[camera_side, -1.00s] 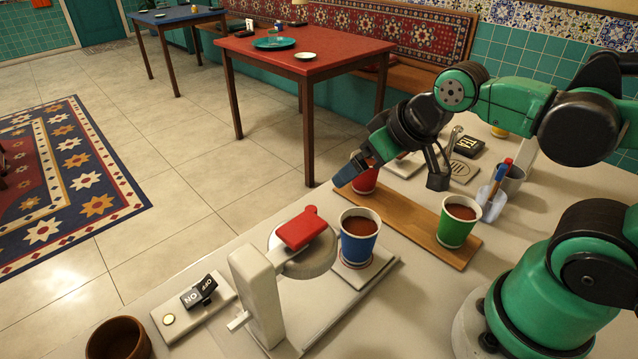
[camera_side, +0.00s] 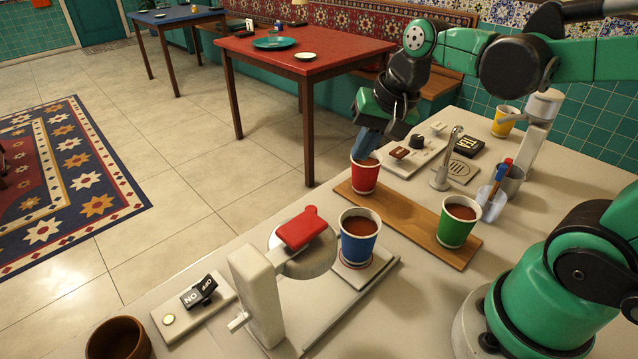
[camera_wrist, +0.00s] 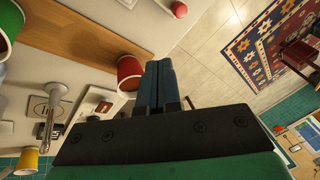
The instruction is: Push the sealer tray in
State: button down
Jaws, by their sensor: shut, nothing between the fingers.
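The sealer (camera_side: 262,298) is a white stand at the front of the counter with a red lever (camera_side: 302,229) on top. Its tray (camera_side: 350,277) sits out on the white base, to the right of the round head, with a blue cup (camera_side: 359,247) of brown drink on it. My gripper (camera_side: 364,150) is shut and empty, pointing down by the red cup (camera_side: 365,180), well behind the sealer. In the wrist view my fingers (camera_wrist: 158,68) lie together just right of the red cup (camera_wrist: 128,70); whether they touch it I cannot tell.
A wooden board (camera_side: 405,222) holds the red cup and a green cup (camera_side: 456,224). A metal tap (camera_side: 443,170), a cup of utensils (camera_side: 492,200) and a yellow cup (camera_side: 505,121) stand farther back. An on/off switch (camera_side: 198,292) and brown bowl (camera_side: 118,340) are at front left.

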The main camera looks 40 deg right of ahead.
jog(key=w+d+f+m+g+y, duration=0.3)
jog(key=w+d+m+g, duration=0.15)
jog(key=m, duration=0.75)
jog(key=shift+t, duration=0.45)
jog(key=x, duration=0.8)
jog(key=shift+s+f, duration=0.1)
jog(key=shift+f, duration=0.1)
jog(key=a, duration=0.3)
jog(key=shift+a+f, duration=0.1)
jog(key=shift+f, duration=0.15)
jog(key=shift+w+a, duration=0.3)
jog(key=shift+a, duration=0.1)
jog(key=a, duration=1.1)
jog(key=shift+a, duration=0.35)
jog(key=shift+y, duration=0.3)
